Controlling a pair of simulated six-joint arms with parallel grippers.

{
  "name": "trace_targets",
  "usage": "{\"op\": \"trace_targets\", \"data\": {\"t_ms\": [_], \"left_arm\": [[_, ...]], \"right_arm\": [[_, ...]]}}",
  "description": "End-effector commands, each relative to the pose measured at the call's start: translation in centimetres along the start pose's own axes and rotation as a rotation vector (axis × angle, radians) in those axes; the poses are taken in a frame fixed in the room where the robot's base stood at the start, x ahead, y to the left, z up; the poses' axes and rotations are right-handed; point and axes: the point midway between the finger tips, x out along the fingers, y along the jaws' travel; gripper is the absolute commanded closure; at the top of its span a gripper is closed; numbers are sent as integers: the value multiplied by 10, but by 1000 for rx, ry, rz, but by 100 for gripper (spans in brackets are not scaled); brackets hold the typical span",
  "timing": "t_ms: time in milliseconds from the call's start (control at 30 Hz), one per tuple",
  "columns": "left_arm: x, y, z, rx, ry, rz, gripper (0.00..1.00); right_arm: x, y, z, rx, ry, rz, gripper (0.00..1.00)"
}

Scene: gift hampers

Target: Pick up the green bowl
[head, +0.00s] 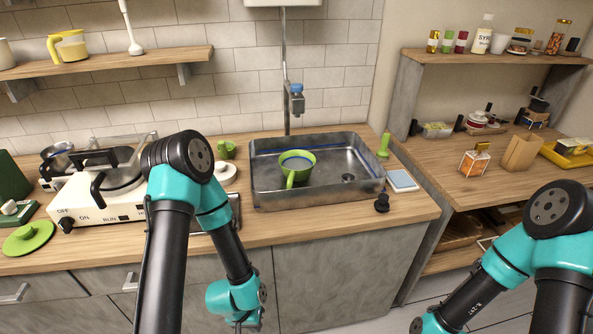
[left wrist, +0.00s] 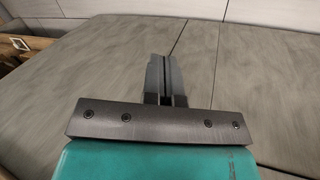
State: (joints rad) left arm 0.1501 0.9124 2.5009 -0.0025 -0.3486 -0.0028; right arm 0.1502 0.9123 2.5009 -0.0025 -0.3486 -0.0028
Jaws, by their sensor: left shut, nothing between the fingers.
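A green bowl (head: 297,165) with a handle-like part at its lower left sits inside the metal sink (head: 262,180), towards its left half. The bowl looks upright, with a greyish inside. My left gripper is at the lower end of my left arm, low in front of the cabinet, only partly seen at the bottom of the head view (head: 240,322). In the left wrist view its fingers (left wrist: 166,80) are together with nothing between them, facing grey cabinet fronts. My right arm is at the lower right; its gripper is out of the picture.
A faucet (head: 296,100) rises behind the sink. A white stove appliance (head: 95,200) stands left on the counter, with a green lid (head: 28,237) beside it. A green bottle (head: 384,147) and a pale square pad (head: 402,181) lie right of the sink. Shelves with jars stand further right.

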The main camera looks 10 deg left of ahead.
Motion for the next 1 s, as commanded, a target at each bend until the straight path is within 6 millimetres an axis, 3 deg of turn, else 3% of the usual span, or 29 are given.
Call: {"op": "trace_targets", "data": {"t_ms": [100, 767, 1000], "left_arm": [[0, 0, 0, 0, 0, 0, 97], [0, 0, 0, 0, 0, 0, 34], [0, 0, 0, -3, -1, 0, 33]], "right_arm": [[0, 0, 0, 0, 0, 0, 57], [0, 0, 0, 0, 0, 0, 57], [0, 0, 0, 0, 0, 0, 57]]}}
